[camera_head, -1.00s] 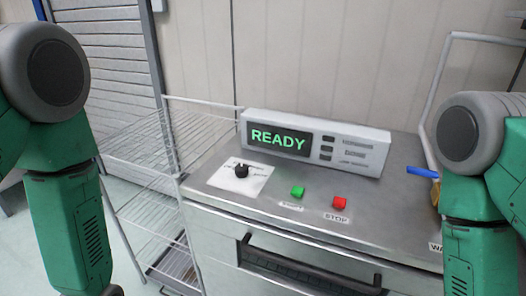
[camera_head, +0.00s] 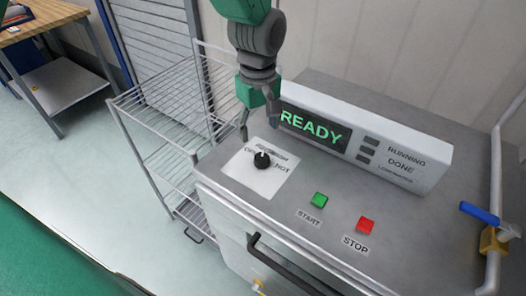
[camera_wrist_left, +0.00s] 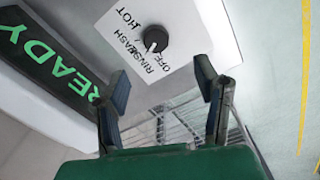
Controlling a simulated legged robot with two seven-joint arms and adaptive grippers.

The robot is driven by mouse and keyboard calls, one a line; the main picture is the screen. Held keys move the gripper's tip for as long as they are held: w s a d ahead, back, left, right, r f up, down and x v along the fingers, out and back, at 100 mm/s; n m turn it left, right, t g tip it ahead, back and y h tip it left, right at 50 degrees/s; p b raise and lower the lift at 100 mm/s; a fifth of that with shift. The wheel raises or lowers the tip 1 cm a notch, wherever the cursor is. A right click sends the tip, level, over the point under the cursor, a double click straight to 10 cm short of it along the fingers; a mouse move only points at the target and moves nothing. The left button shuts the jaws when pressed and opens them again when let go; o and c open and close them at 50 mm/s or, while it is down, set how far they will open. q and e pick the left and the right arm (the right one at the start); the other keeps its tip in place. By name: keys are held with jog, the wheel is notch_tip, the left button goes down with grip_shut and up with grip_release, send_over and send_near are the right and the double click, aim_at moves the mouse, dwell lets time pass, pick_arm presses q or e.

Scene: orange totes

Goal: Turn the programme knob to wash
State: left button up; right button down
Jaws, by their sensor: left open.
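The black programme knob (camera_head: 262,159) sits on a white label plate (camera_head: 246,175) on the machine's steel top. In the left wrist view the knob (camera_wrist_left: 155,39) is ringed by the words OFF, RINSE, WASH and HOT, the label partly hidden. Its pointer mark is too small to read surely. My left gripper (camera_head: 259,120) hangs just behind the knob, pointing down. In the left wrist view its two fingers (camera_wrist_left: 162,88) are apart, with nothing between them, and the knob lies beyond the tips, not touched. My right gripper is not in view.
A display box (camera_head: 350,135) reading READY stands behind the knob, close to my left gripper. A green START button (camera_head: 319,200) and red STOP button (camera_head: 365,224) lie to the right. A blue-handled valve (camera_head: 480,213) is at far right. A wire rack (camera_head: 165,125) stands left.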

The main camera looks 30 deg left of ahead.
aim_at(262, 157)
pick_arm(q)
jog(key=f, duration=0.9)
jog(key=shift+w+d+f, duration=0.25)
jog(key=shift+d+f, duration=0.05)
jog(key=shift+f, duration=0.05)
jog(key=shift+w+a+f, duration=0.1)
jog(key=shift+a+f, duration=0.2)
jog(key=shift+f, duration=0.25)
jog(key=shift+d, duration=0.1)
jog(key=shift+d+r, duration=0.1)
jog(key=shift+d, duration=0.1)
jog(key=c, duration=1.1)
